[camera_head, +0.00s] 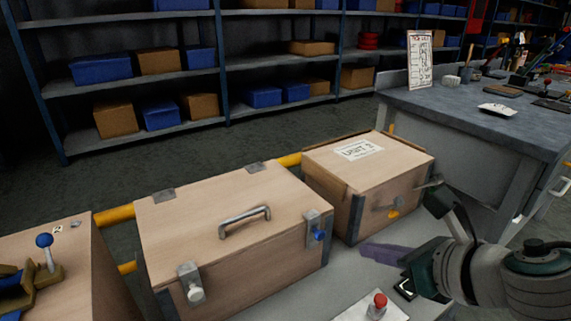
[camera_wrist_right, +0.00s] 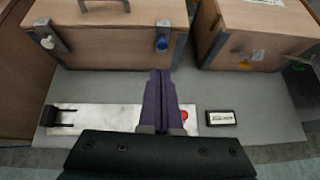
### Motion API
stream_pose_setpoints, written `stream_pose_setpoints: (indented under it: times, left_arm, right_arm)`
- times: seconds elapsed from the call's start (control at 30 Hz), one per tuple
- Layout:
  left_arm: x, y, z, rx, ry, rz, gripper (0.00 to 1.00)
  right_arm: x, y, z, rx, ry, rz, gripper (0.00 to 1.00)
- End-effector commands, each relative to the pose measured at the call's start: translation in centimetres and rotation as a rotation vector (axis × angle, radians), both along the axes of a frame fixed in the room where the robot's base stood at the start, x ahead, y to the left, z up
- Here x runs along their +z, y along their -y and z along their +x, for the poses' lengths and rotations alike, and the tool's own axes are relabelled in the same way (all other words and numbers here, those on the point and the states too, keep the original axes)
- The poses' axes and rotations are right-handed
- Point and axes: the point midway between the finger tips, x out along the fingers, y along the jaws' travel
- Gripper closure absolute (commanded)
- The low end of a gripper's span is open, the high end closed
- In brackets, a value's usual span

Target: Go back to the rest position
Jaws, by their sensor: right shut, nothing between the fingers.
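My right gripper (camera_head: 368,249) comes in from the right in the head view, its purple fingers over the grey bench top. In the right wrist view the right gripper (camera_wrist_right: 160,73) is shut with nothing between its fingers. The fingers point toward the front of the wooden case (camera_head: 215,220) with a metal handle, a white-knobbed latch (camera_head: 194,290) and a blue-knobbed latch (camera_head: 318,236). I cannot tell whether they touch anything; they look apart from the case. My left gripper does not show in either view.
A wooden box labelled UNIT 3 (camera_head: 343,170) stands right of the case. A red button (camera_head: 379,301) sits on a pale plate, partly hidden in the wrist view. A small dark labelled block (camera_wrist_right: 221,118) lies beside it. A workbench (camera_head: 480,112) and shelves (camera_head: 270,60) stand behind.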

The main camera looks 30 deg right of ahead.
Motion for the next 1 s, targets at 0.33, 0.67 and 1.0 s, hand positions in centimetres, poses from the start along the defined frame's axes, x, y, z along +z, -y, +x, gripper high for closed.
stream_pose_setpoints:
  times: [0.33,0.67,1.0]
  left_arm:
    - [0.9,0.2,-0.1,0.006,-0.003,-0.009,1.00]
    - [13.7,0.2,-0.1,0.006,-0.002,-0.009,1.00]
    - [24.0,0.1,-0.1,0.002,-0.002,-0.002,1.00]
  right_arm:
    - [1.1,-0.7,-0.1,-0.049,0.002,0.061,1.00]
    - [16.2,-7.0,-6.1,-1.181,-0.073,1.175,1.00]
    - [29.5,-11.1,-17.5,-2.424,-0.141,1.804,1.00]
